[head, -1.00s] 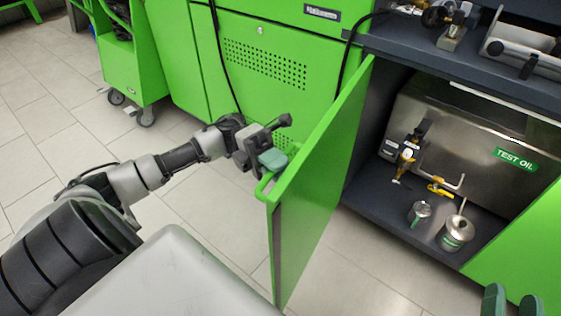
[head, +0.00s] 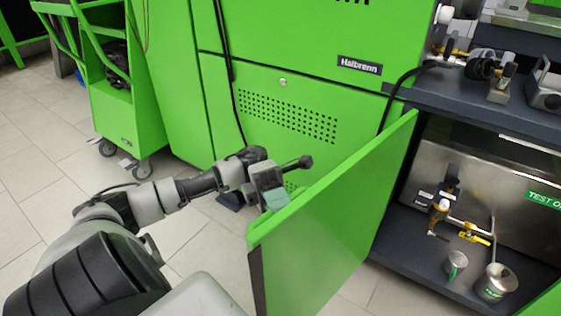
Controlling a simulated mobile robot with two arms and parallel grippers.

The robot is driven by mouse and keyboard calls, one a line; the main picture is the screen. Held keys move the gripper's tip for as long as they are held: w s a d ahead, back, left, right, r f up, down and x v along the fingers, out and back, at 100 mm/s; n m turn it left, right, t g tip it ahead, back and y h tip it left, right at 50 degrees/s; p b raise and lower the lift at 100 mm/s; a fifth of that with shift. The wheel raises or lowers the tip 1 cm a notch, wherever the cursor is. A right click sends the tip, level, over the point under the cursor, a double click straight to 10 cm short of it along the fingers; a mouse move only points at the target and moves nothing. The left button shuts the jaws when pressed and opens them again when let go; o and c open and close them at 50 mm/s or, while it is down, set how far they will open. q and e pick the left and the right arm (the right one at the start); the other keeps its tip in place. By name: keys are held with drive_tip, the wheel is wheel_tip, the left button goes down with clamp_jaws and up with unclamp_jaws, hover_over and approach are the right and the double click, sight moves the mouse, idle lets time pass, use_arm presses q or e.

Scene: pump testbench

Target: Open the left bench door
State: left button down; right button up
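The left bench door (head: 325,235) is a green panel standing wide open, its inner face toward me and its hinge side by the cabinet opening. My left gripper (head: 276,202) is at the outer side of the door, close to its free edge, with a grey-green finger pad showing just above the door's top edge. The door hides the fingertips and the handle, so I cannot tell whether the gripper is open or shut on it. My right gripper is out of view.
The open cabinet holds a steel test oil tank (head: 500,185), a yellow-handled valve (head: 474,233), a small can (head: 455,265) and an oil can (head: 496,282). A green trolley (head: 125,90) stands at the far left. Tiled floor is clear left of the door.

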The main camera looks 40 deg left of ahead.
use_arm(q)
drive_tip(key=c, duration=1.1)
unclamp_jaws()
drive_tip(key=shift+w+d, duration=0.1)
drive_tip(key=shift+w, duration=0.05)
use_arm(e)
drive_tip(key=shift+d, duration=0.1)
use_arm(q)
drive_tip(key=shift+b+v, duration=0.7)
drive_tip(key=shift+v, duration=4.75)
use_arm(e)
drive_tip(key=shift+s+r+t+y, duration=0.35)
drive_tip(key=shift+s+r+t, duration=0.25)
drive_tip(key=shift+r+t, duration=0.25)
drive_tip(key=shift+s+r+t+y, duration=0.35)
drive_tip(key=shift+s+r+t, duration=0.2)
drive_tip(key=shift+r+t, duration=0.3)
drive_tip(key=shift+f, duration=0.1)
